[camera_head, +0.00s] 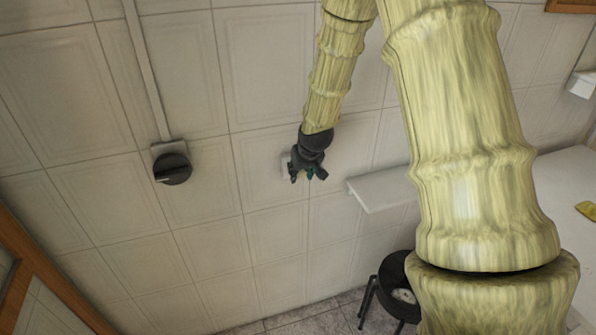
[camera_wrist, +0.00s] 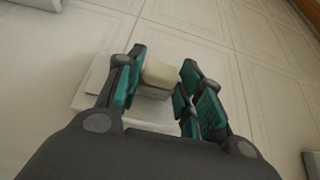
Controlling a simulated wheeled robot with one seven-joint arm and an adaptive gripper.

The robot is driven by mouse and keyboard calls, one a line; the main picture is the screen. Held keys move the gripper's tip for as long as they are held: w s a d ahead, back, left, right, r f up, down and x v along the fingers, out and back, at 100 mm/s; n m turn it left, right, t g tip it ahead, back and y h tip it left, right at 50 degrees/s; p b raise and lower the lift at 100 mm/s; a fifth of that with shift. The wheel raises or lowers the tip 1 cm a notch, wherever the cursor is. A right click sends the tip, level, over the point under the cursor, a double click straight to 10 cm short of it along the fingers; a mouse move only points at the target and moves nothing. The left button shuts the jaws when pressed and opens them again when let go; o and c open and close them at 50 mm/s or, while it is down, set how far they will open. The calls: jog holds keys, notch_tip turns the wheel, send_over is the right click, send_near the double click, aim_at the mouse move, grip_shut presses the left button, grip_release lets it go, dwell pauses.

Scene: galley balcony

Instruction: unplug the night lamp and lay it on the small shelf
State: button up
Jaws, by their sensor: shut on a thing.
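My gripper (camera_head: 308,175) is at the tiled wall, to the left of the small shelf. In the wrist view its teal-padded fingers are shut on the night lamp (camera_wrist: 160,74), a small cream block with rounded edges. The lamp is in front of a white wall plate (camera_wrist: 97,76); I cannot tell whether its plug is still in the socket. In the head view the lamp is hidden by my gripper, and only the edge of the plate (camera_head: 285,163) shows. The small shelf (camera_head: 385,189) is white, on the wall, with its visible top bare.
A black round knob (camera_head: 172,168) on a wall box with a vertical conduit is to the left. A black stool-like object (camera_head: 393,284) stands below the shelf. A white counter (camera_head: 560,195) is at the right. The wall between knob and gripper is clear.

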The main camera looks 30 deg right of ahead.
jog(key=c, duration=0.5)
jog(key=shift+s, duration=0.4)
jog(key=shift+s+a, duration=0.2)
jog(key=shift+s, duration=0.6)
jog(key=shift+s+a, duration=0.25)
jog(key=shift+s, duration=0.6)
jog(key=shift+s+a, duration=0.2)
jog(key=shift+s, duration=0.6)
jog(key=shift+d, duration=0.1)
